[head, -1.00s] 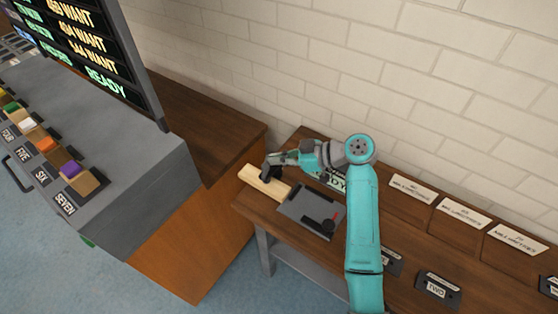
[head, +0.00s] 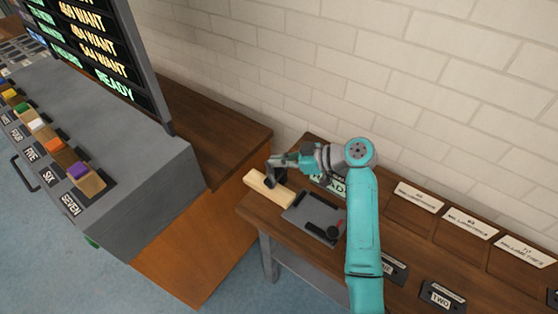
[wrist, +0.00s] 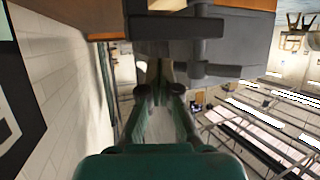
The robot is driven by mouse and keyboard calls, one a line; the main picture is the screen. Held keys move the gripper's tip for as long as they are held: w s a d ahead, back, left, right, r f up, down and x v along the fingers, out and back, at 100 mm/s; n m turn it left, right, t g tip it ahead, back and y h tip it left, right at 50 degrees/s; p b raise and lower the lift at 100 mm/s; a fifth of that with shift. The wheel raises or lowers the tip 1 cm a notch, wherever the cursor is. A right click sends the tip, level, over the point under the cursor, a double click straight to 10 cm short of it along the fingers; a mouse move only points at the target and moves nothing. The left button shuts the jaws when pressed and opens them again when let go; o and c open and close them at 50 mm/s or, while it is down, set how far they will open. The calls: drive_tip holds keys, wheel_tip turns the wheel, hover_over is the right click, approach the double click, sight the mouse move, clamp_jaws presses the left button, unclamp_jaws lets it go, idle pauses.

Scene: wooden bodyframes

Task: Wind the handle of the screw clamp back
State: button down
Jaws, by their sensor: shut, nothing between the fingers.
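My gripper (head: 276,174) is at the far left end of the bench, beside a pale wooden block (head: 258,186). In the wrist view my gripper (wrist: 159,96) has its fingers close together with nothing held. A dark grey body with a bar (wrist: 205,48), which looks like the screw clamp, sits just beyond the fingertips. I cannot tell whether the fingers touch it. In the head view dark parts by the wooden block merge with my gripper, so the clamp's handle cannot be made out there.
A dark grey plate (head: 298,210) with a black part and a small red mark lies right of the block. Labelled trays (head: 413,212) line the bench further right. A brick wall (head: 330,70) stands behind. A grey console (head: 150,165) stands left, across a gap.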

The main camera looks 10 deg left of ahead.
drive_tip(key=shift+r, duration=0.1)
wheel_tip(320, 180, up, 10)
idle(0.7)
drive_tip(key=shift+s, duration=0.1)
